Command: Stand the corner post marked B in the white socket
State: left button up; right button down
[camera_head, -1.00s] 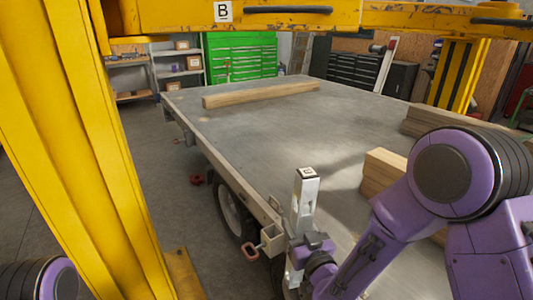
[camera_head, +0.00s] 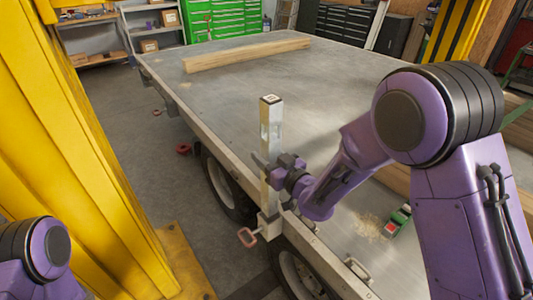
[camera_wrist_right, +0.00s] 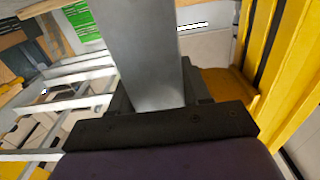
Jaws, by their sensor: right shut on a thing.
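The corner post (camera_head: 271,128) is a grey metal square tube with a small marked label on its top, too small to read. It stands upright at the trailer's near left edge. My right gripper (camera_head: 277,172) is shut on it around mid-height. In the right wrist view the post (camera_wrist_right: 140,50) rises between the jaws (camera_wrist_right: 155,122). A pale socket (camera_head: 270,226) with a red pin handle sits on the trailer side. The post's lower end meets it in the picture; I cannot tell whether it is inside. My left gripper is out of view.
The trailer bed (camera_head: 235,90) carries a long timber (camera_head: 245,54) at the back and more timber at the right. A green and red object (camera_head: 397,222) lies beside sawdust. A yellow column (camera_head: 85,140) stands close on the left.

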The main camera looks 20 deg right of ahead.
jog(key=shift+w+f, duration=0.2)
jog(key=shift+f, duration=0.45)
jog(key=shift+s+f+b, duration=0.2)
jog(key=shift+f+b, duration=4)
jog(key=shift+f, duration=0.4)
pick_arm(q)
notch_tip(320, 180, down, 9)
pick_arm(e)
jog(key=shift+c, duration=2.2)
grip_release()
